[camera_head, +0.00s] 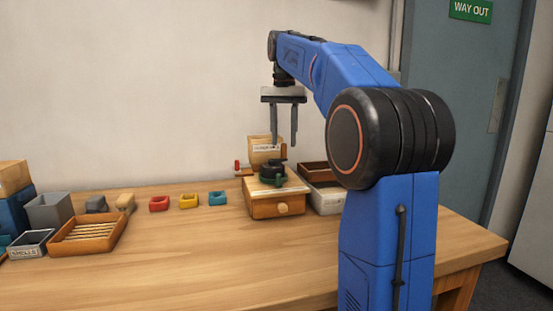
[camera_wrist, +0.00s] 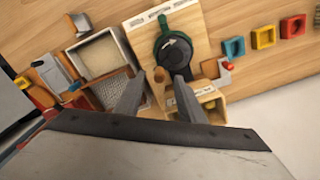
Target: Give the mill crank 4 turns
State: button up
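The mill (camera_head: 276,206) is a wooden box with a round drawer knob, standing on the table below my gripper. Its dark round top with a green part (camera_wrist: 174,50) shows in the wrist view. An upright brown knob, apparently the crank handle (camera_wrist: 160,76), stands beside the dark top; it also shows in the head view (camera_head: 283,151). My gripper (camera_head: 284,143) points down above the mill with its fingers apart. In the wrist view the knob appears between the fingertips (camera_wrist: 159,80), with gaps on both sides. I cannot tell whether the fingers reach down around it.
A labelled wooden box (camera_head: 264,154) with a red-ended part stands behind the mill. A pale-walled tray (camera_head: 326,203) is close on its right. Red (camera_head: 159,204), yellow (camera_head: 188,201) and blue (camera_head: 217,198) pieces lie to the left, then a slatted tray (camera_head: 88,246). The front table is clear.

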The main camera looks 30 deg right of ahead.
jog(key=shift+r, duration=1.95)
grip_shut()
jog(key=shift+s, duration=0.1)
